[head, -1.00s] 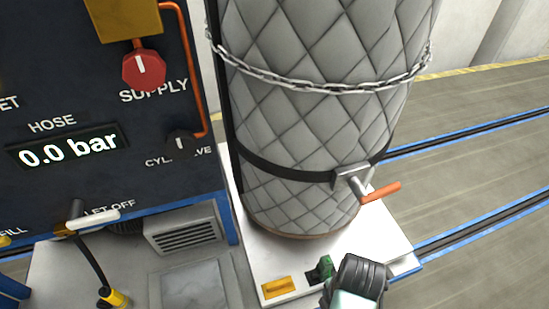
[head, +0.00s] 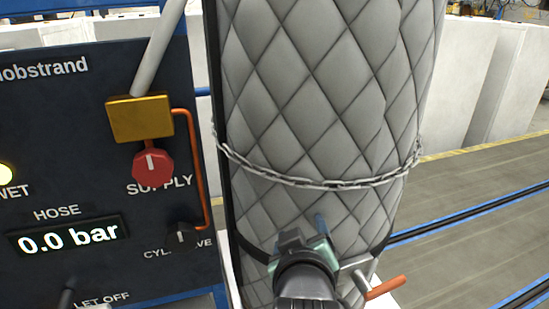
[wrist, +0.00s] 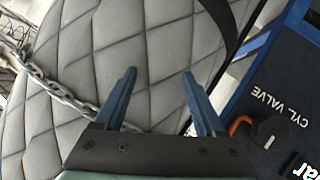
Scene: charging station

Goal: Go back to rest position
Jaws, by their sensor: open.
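My gripper (head: 305,232) is in front of the lower part of a quilted grey cylinder jacket (head: 320,90) in the head view. In the wrist view its two blue fingers (wrist: 158,95) are spread apart with nothing between them, and the quilted surface (wrist: 150,40) lies beyond them. Whether the fingertips touch the jacket I cannot tell. My wrist hides part of the black strap and the jacket's lower end.
A chain (head: 320,185) runs around the jacket. An orange-handled clamp lever (head: 385,287) sticks out close to the right of my gripper. The dark panel (head: 60,120) with a red supply knob (head: 153,167) stands at left.

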